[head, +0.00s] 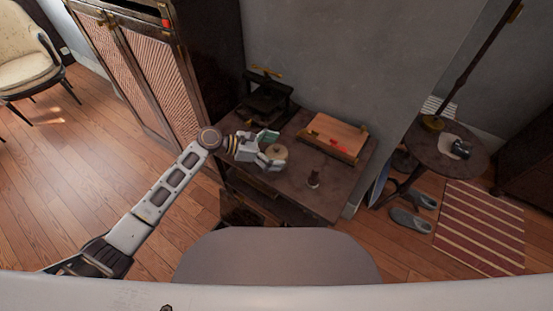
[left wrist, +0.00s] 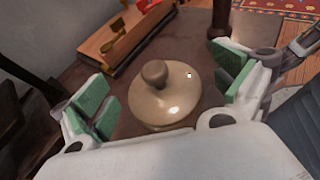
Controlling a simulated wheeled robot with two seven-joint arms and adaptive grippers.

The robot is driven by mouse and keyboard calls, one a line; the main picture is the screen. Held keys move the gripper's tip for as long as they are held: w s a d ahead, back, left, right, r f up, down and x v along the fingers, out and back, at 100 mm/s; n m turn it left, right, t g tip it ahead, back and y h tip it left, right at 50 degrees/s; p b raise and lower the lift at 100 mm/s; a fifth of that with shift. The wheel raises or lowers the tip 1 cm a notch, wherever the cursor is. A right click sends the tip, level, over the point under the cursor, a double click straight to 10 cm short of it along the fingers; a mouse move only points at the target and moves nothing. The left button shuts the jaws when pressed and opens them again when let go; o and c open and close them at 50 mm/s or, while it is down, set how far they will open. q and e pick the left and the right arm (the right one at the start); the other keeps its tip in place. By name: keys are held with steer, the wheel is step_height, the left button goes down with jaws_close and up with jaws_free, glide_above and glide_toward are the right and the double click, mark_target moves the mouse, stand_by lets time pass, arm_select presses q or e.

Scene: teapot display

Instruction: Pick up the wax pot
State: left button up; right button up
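The wax pot seems to be the round beige pot (head: 278,152) with a knobbed lid, standing upright on the dark table (head: 297,190). In the left wrist view the pot (left wrist: 165,97) is near the middle, its front edge partly hidden by the gripper body. My left gripper (head: 268,150) is open at the pot. In the left wrist view its green-padded fingers (left wrist: 168,95) stand on either side of the pot, with visible gaps to both sides. The right gripper is not in view.
A wooden box (head: 335,135) with a red item on it lies behind the pot. A black press-like object (head: 267,97) is at the back left. A cabinet (head: 140,70) stands left; a round table (head: 447,158) stands right.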

arm_select(q)
steer(key=c, duration=0.5)
steer(key=shift+c, duration=1.1)
steer(key=c, duration=0.7)
steer(key=shift+r, duration=0.1)
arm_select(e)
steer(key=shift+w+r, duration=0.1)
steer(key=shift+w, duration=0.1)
arm_select(q)
steer(key=shift+r, duration=0.1)
steer(key=shift+r, duration=0.5)
step_height(320, 180, up, 8)
steer(key=shift+r+p, duration=0.1)
steer(key=shift+p, duration=0.75)
steer(key=shift+r, duration=0.25)
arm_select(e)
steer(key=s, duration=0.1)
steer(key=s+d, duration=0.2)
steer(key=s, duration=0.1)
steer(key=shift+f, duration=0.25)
